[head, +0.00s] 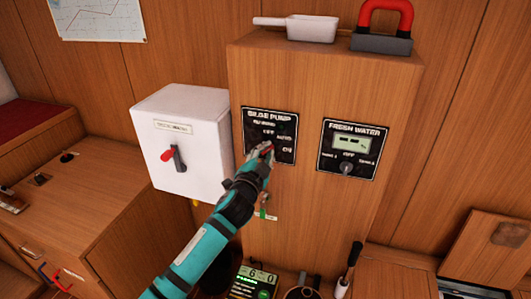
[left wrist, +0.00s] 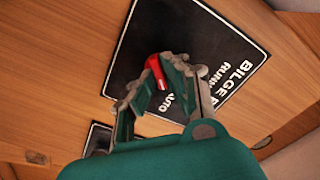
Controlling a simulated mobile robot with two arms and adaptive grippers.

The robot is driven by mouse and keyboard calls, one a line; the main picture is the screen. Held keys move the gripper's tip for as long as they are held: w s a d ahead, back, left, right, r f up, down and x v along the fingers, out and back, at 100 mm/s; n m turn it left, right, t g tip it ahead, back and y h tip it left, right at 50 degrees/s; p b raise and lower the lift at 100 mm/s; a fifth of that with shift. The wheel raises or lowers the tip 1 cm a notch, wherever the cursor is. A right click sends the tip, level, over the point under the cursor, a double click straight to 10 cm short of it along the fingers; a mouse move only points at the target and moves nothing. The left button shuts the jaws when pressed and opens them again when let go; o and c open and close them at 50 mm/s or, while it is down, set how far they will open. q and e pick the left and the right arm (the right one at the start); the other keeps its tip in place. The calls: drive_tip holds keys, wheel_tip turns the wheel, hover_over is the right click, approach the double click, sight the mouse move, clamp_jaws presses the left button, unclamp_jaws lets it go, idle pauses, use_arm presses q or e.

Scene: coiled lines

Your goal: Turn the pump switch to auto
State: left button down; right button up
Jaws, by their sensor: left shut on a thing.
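The black bilge pump panel (head: 283,118) is on the wooden cabinet front, with labels including OFF, AUTO and ON. Its red switch lever is mostly hidden behind my gripper in the head view. In the left wrist view the red lever (left wrist: 155,70) shows between the fingers, in front of the panel (left wrist: 175,35). My left gripper (head: 262,152) is at the lower left part of the panel, shut on the red lever. Which label the lever points to I cannot tell. My right gripper is not in view.
A fresh water panel (head: 352,150) with a knob is to the right. A white box (head: 183,140) with a red-tipped lever stands out on the left. A white scoop (head: 300,28) and a red-handled grey block (head: 382,38) are on top of the cabinet.

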use_arm(q)
drive_tip(key=shift+f, duration=0.1)
drive_tip(key=c, duration=1.4)
unclamp_jaws()
drive_tip(key=v, duration=1.2)
